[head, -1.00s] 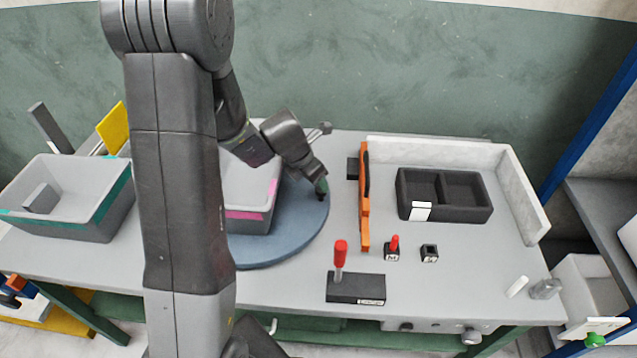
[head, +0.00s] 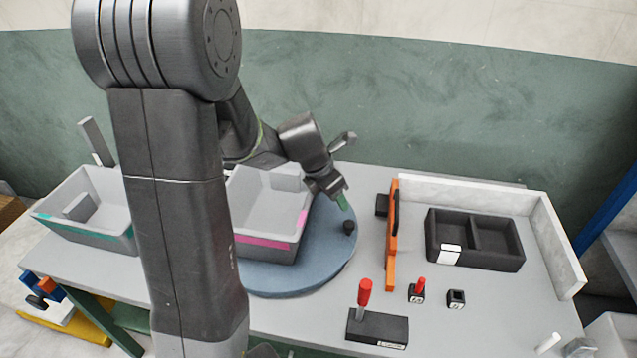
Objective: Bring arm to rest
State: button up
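My arm (head: 172,200) rises in front of the table and bends over to the far side. My gripper (head: 341,201) points down above the right part of the blue round turntable (head: 330,262). Green shows at its fingertips, and the gap between the fingers is too small to make out. A small black knob (head: 349,227) stands on the turntable just below the fingertips, with a small gap between. A grey bin with a pink strip (head: 262,243) sits on the turntable, left of the gripper, partly hidden by my arm.
A grey bin with a teal strip (head: 88,238) stands at the left. An orange upright bar (head: 392,240) is right of the turntable. A white wall (head: 560,250) edges the right side.

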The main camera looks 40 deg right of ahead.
aim_at(348, 226)
jog(key=b+x, duration=0.1)
jog(key=x, duration=1.3)
jog(key=shift+a, duration=0.1)
jog(key=shift+r, duration=0.1)
jog(key=p+v, duration=0.1)
jog(key=v, duration=1.3)
jog(key=b+x, duration=0.1)
jog(key=x, duration=1.3)
jog(key=shift+f+b, duration=0.3)
jog(key=shift+b, duration=0.1)
jog(key=shift+s+a+m+b, duration=0.2)
jog(key=shift+a+m+b, duration=0.1)
jog(key=shift+a+b, duration=0.1)
jog(key=shift+s+a+r+m, duration=0.25)
jog(key=shift+s+a+m, duration=0.05)
jog(key=shift+a, duration=0.15)
